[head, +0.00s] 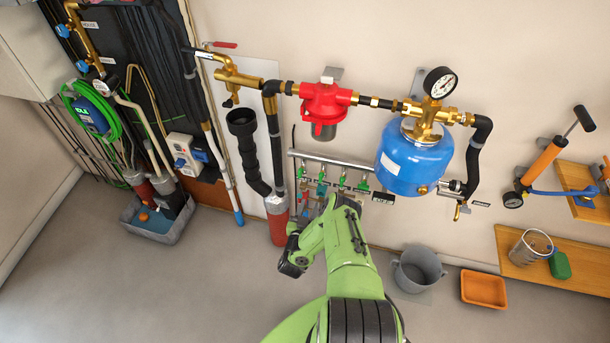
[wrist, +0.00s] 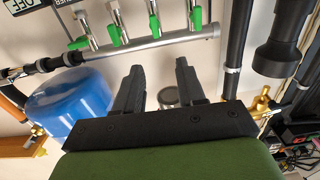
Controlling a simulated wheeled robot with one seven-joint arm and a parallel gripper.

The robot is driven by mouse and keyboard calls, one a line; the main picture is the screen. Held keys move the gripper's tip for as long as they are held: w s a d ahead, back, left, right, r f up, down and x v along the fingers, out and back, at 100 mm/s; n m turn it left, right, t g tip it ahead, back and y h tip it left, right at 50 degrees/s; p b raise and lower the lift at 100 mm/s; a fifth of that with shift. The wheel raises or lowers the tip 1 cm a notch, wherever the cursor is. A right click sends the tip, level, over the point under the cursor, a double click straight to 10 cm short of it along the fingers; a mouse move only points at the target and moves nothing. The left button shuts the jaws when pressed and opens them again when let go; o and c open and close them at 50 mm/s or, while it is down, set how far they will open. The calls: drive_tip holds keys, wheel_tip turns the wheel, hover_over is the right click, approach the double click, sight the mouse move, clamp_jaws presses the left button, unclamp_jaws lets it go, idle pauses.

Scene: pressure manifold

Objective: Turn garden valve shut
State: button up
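Several small valves with green lever handles (head: 343,179) hang in a row from a grey manifold pipe (head: 330,159) on the wall. In the wrist view, turned over, the green handles (wrist: 118,37) stand along the pipe (wrist: 150,48) near the top. I cannot read which valve is the garden one. My gripper (wrist: 158,70) is open and empty, its two black fingers apart, with the pipe and handles beyond the tips. No finger visibly touches a handle. In the head view my green forearm and wrist hide the gripper and partly cover the area below the valves.
A blue tank (head: 413,160) with a gauge (head: 440,82) is right of the valves. A red filter (head: 325,103) is above them. A black drain pipe (head: 246,150) stands left. A grey bucket (head: 418,270) and an orange tray (head: 484,289) lie on the floor.

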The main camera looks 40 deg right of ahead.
sight(320, 177)
drive_tip(key=d+b, duration=0.1)
drive_tip(key=b, duration=0.4)
drive_tip(key=w+d+f+b, duration=0.1)
drive_tip(key=b, duration=0.5)
drive_tip(key=shift+b, duration=0.7)
drive_tip(key=b+x, duration=0.1)
drive_tip(key=x, duration=0.3)
drive_tip(key=b+x, duration=0.1)
drive_tip(key=x, duration=0.3)
drive_tip(key=b+x, duration=0.1)
drive_tip(key=x, duration=0.4)
drive_tip(key=shift+d+r, duration=0.2)
drive_tip(key=shift+r, duration=0.1)
drive_tip(key=shift+s, duration=0.1)
drive_tip(key=shift+c, duration=0.3)
clamp_jaws()
